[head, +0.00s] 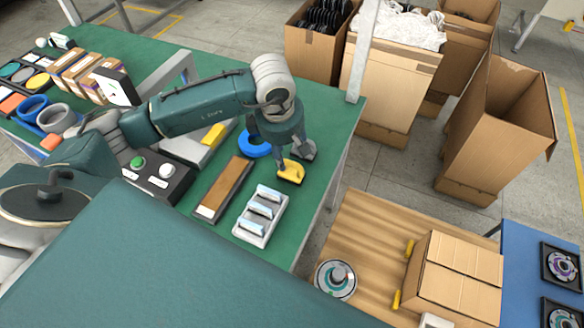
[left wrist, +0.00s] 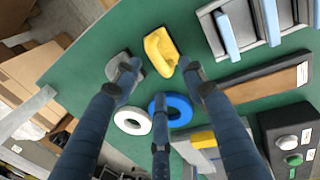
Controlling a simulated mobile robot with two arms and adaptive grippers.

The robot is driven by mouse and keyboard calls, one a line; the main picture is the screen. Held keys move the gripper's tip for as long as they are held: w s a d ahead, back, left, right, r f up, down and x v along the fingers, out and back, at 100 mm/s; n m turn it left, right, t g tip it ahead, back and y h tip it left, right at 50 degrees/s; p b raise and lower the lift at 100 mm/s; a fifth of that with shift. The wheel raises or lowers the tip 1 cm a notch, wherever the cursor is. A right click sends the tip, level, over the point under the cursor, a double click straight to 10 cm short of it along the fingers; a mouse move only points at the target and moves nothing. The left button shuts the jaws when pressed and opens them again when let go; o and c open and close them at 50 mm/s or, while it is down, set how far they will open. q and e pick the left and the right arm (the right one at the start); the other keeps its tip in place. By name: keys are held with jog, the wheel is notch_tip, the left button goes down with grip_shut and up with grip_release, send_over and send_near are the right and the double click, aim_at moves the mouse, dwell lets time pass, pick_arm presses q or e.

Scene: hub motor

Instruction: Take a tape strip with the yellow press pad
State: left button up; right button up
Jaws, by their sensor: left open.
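The yellow press pad (head: 291,173) lies near the right edge of the green bench. In the left wrist view the yellow press pad (left wrist: 160,50) shows just beyond and between two fingertips; I cannot tell whether they touch it. My left gripper (head: 297,158) is open above it, and its spread fingers (left wrist: 163,82) hold nothing. A grey pad (left wrist: 121,64) lies beside the yellow one, partly behind a finger. Pale blue tape strips (head: 260,209) sit in a grey slotted tray (head: 243,233), nearer than the pad. My right gripper is not in view.
A blue ring (head: 254,146) and a white ring (left wrist: 132,120) lie close to the gripper. A brown bar (head: 226,187) and a button box (head: 158,178) lie to the left. Cardboard boxes (head: 392,75) stand beyond the bench edge.

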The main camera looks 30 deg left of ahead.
aim_at(291, 162)
pick_arm(q)
jog(key=shift+f, duration=0.4)
jog(key=shift+w+f, duration=0.15)
jog(key=shift+f, duration=0.1)
jog(key=f+p, duration=0.1)
jog(key=f, duration=0.1)
jog(key=w+f+p, duration=0.1)
jog(key=f, duration=0.1)
jog(key=shift+w+d+f, duration=0.1)
jog(key=shift+d+f, duration=0.05)
jog(key=shift+f, duration=0.05)
jog(key=shift+w+f+p, duration=0.1)
jog(key=shift+f+p, duration=0.1)
jog(key=shift+p, duration=0.1)
jog(key=shift+f, duration=0.1)
jog(key=shift+c, duration=1)
grip_shut()
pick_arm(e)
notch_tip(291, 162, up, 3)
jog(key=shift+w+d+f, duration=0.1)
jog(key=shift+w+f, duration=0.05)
